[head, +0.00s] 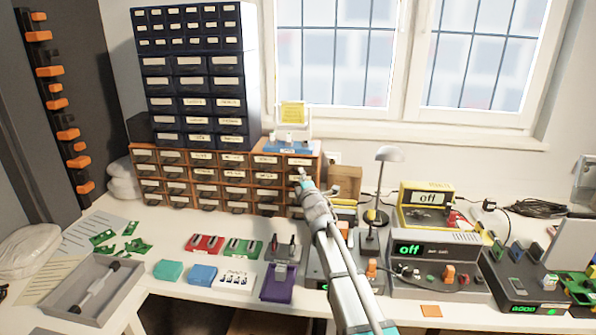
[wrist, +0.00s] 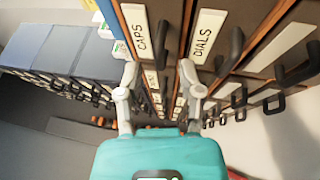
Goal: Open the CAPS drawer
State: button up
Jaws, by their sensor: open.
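The CAPS drawer (wrist: 137,32) shows at the top of the wrist view, with a white label reading CAPS and a dark pull handle (wrist: 162,46). Its front looks flush, so it appears closed. My gripper (wrist: 158,72) is open and empty. Its two grey fingers lie to either side of the CAPS handle in the picture; contact cannot be told. In the head view my gripper (head: 302,178) is in front of the right end of the orange-brown drawer cabinet (head: 254,150). The labels there are too small to read.
The DIALS drawer (wrist: 204,34) is right beside CAPS, and its handle (wrist: 236,46) is just right of my right finger. A blue tray (head: 291,148) sits on the cabinet. A wooden box (head: 345,181) and a lamp (head: 388,154) stand to the right.

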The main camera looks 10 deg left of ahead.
aim_at(292, 164)
jog(key=shift+x, duration=1.6)
grip_shut()
